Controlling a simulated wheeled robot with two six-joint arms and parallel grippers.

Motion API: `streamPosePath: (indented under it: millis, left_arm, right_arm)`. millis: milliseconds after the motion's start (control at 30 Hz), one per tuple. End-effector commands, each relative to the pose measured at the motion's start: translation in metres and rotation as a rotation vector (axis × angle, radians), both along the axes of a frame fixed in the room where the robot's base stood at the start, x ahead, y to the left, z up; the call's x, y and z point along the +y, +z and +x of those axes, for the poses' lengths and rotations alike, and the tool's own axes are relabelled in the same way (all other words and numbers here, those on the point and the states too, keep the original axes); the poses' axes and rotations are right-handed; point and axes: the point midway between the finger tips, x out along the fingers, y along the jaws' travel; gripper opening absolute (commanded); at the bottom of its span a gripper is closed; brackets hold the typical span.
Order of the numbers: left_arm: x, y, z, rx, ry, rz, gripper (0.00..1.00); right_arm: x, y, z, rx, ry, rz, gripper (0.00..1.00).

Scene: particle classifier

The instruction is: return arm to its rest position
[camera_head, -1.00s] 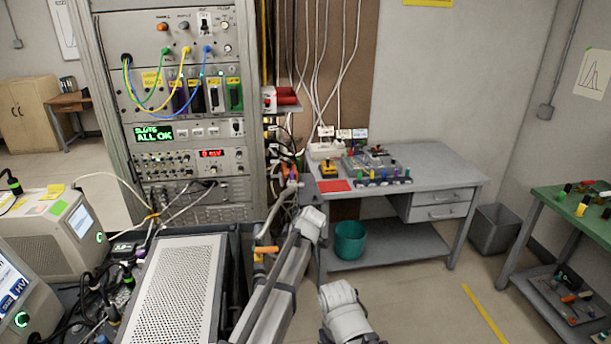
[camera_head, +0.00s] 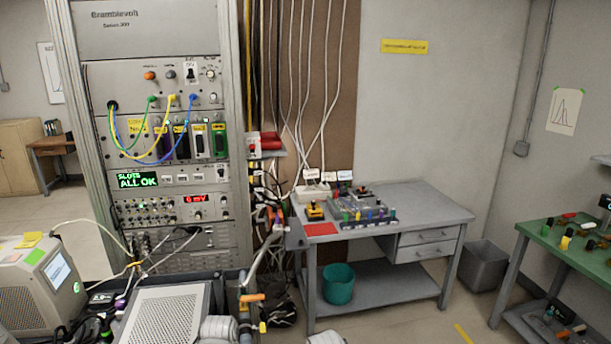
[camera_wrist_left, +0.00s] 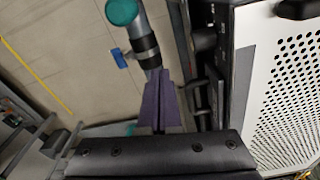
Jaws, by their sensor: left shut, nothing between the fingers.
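My left gripper (camera_wrist_left: 159,100) shows in the left wrist view as two purple fingers pressed together, with nothing between them. Just beyond its tips is a grey pipe (camera_wrist_left: 145,45) with a blue handle (camera_wrist_left: 119,58); I cannot tell whether they touch. In the head view neither gripper shows. Only white, rounded parts of my arms appear at the bottom edge. The equipment rack (camera_head: 160,25) stands at left, its green display (camera_head: 138,180) reading "SLOTS ALL OK".
A white perforated case (camera_head: 165,318) lies in front of the rack and borders the wrist view's right side. A grey workbench (camera_head: 425,205) with a teal bin (camera_head: 338,284) stands behind. A green-topped table (camera_head: 560,240) is at right.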

Motion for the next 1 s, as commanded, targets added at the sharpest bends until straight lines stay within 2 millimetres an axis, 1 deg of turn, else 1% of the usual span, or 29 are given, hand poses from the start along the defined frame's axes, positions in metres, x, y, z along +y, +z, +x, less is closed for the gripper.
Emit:
streamPosePath:
  millis: [33,100,267,500,667,1000]
  left_arm:
    - [-0.010,0.000,-0.005,0.010,-0.033,0.004,0.00]
    - [-0.024,0.000,-0.009,0.023,-0.068,0.016,0.00]
    - [-0.054,0.000,-0.023,0.053,-0.152,0.045,0.00]
    - [-0.095,0.000,-0.048,0.096,-0.277,0.093,0.00]
    - [-0.108,0.001,-0.058,0.110,-0.324,0.114,0.00]
    - [-0.110,0.001,-0.059,0.113,-0.329,0.117,0.00]
  right_arm:
    - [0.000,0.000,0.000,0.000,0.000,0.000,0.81]
    - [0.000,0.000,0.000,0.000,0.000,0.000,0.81]
    - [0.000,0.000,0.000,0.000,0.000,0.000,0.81]
    - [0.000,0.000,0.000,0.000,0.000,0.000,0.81]
    - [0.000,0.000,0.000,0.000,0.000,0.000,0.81]
    - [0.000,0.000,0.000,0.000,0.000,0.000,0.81]
